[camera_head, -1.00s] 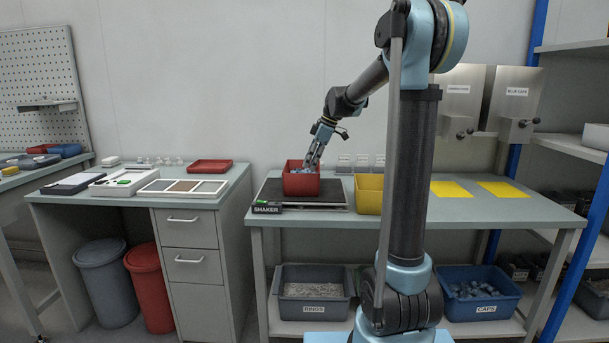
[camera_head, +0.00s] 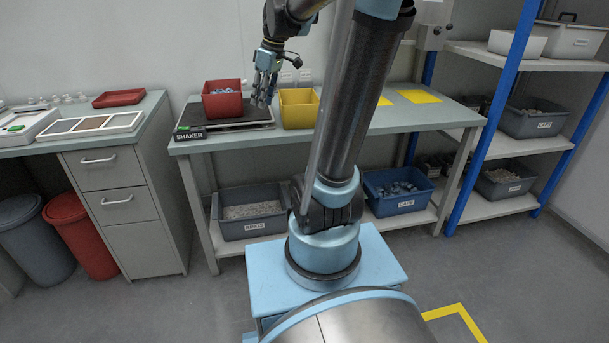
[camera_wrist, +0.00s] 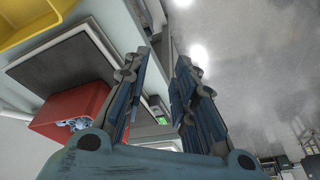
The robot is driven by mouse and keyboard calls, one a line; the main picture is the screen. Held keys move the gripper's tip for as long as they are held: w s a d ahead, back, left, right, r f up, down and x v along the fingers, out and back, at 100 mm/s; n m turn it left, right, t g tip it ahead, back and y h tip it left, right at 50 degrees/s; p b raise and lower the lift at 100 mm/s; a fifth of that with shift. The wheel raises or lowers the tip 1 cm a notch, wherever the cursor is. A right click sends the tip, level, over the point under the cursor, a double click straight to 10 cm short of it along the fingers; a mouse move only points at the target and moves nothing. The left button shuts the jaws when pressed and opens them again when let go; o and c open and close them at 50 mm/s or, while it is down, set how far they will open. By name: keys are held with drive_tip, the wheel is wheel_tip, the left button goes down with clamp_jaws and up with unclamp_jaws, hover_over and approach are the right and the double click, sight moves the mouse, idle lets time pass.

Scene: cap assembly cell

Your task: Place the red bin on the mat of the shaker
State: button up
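The red bin (camera_head: 223,103) stands upright on the dark mat of the shaker (camera_head: 250,117), towards its left side, with grey-blue pieces inside. The shaker has a black label (camera_head: 190,134) at its front left. My gripper (camera_head: 262,102) is to the right of the red bin, over the right part of the shaker, empty and apart from the bin. In the wrist view, its two fingers (camera_wrist: 160,65) are spread with nothing between them. The red bin (camera_wrist: 72,108) and the mat (camera_wrist: 72,66) show left of the fingers.
A yellow bin (camera_head: 298,114) stands close to the right of the shaker and my gripper; it also shows in the wrist view (camera_wrist: 30,18). Yellow pads (camera_head: 420,96) lie further right on the table. A red tray (camera_head: 119,98) is on the left bench.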

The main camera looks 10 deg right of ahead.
drive_tip(key=s+d+f+m+h, duration=0.1)
drive_tip(key=s+d+f+m, duration=0.3)
drive_tip(key=s+f, duration=0.4)
drive_tip(key=s+d+f+m+h, duration=0.1)
drive_tip(key=s+d+f+m, duration=0.3)
drive_tip(key=s+f, duration=0.5)
drive_tip(key=s+m, duration=0.2)
drive_tip(key=s, duration=0.2)
drive_tip(key=shift+s+d+m+t+h, duration=0.2)
drive_tip(key=shift+s+m+t+h, duration=0.1)
drive_tip(key=shift+s+h, duration=0.1)
drive_tip(key=shift+w+f, duration=0.2)
drive_tip(key=shift+w, duration=0.2)
